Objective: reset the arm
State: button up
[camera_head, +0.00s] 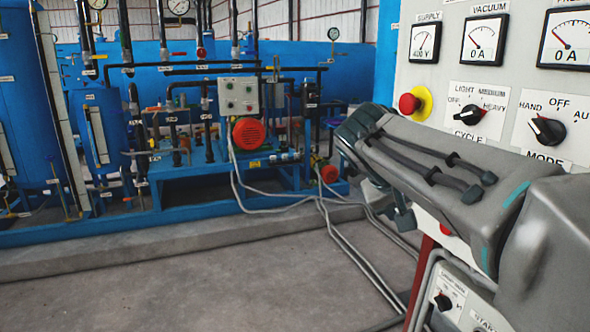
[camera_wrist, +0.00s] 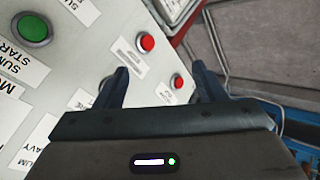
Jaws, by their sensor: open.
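My arm reaches in from the right in the head view, in front of the control panel (camera_head: 470,60). My gripper (camera_wrist: 160,82) shows in the wrist view with its two dark fingers apart and nothing between them. In the head view the gripper end is at the far end of the arm, and its fingers are mostly hidden. In the wrist view the gripper is close to the panel face, near two red buttons (camera_wrist: 147,42) and (camera_wrist: 178,81). A green button (camera_wrist: 33,28) is at the upper left. I cannot tell whether a finger touches the panel.
The panel also has a red and yellow stop button (camera_head: 410,103), a cycle knob (camera_head: 468,115) and a mode knob (camera_head: 547,130). A lower box (camera_head: 460,300) sits beneath my arm. Blue autoclave machinery (camera_head: 240,180) stands at the back left. The concrete floor (camera_head: 200,280) is open, with cables across it.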

jog(key=s+a+f+g+y+p, duration=0.1)
jog(key=s+a+f+y+p, duration=0.2)
jog(key=s+f+p, duration=0.2)
jog(key=s+a+f+g+y+p, duration=0.1)
jog(key=s+a+f+y+p, duration=0.2)
jog(key=s, duration=0.8)
notch_tip(320, 180, down, 2)
jog(key=y+p, duration=0.1)
jog(key=p, duration=0.2)
jog(key=shift+s+g, duration=0.3)
jog(key=shift+g, duration=0.1)
